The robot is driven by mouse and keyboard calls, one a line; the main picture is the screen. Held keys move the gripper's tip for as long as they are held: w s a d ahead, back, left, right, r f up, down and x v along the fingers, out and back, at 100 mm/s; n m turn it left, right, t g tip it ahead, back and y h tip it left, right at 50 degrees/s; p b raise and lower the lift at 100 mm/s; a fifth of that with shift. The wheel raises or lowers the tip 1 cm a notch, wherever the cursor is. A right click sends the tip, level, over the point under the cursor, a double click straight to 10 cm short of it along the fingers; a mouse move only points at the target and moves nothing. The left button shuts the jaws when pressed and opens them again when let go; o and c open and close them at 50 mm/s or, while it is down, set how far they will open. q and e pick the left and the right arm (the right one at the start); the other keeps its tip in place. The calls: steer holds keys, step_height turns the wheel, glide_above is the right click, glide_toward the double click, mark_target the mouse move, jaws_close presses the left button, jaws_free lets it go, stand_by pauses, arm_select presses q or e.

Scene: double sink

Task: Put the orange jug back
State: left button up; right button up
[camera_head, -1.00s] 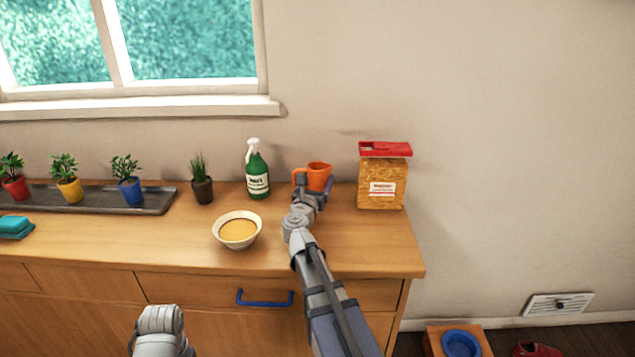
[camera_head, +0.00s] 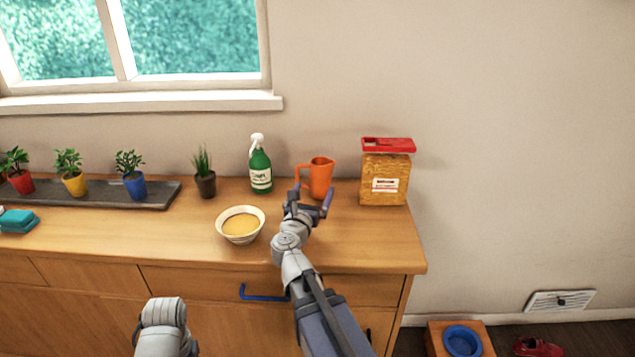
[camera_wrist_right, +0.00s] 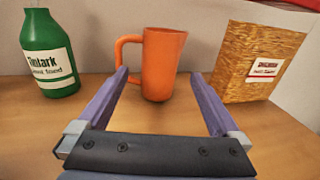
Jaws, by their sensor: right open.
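The orange jug (camera_head: 320,176) stands upright on the wooden counter near the wall, its handle to the left. It also shows in the right wrist view (camera_wrist_right: 162,64). My right gripper (camera_head: 312,196) is open and empty, just in front of the jug. In the wrist view its two purple fingers (camera_wrist_right: 160,80) are spread wide, pointing toward the jug, with the jug beyond and between their tips. My left arm shows at the bottom of the head view, but its fingers are not seen.
A green spray bottle (camera_head: 260,169) stands left of the jug, and a red-lidded box (camera_head: 384,178) right of it. A bowl (camera_head: 241,225) sits in front left. Potted plants line the back left. The counter's right front is clear.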

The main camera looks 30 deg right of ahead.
steer(key=shift+v, duration=1.6)
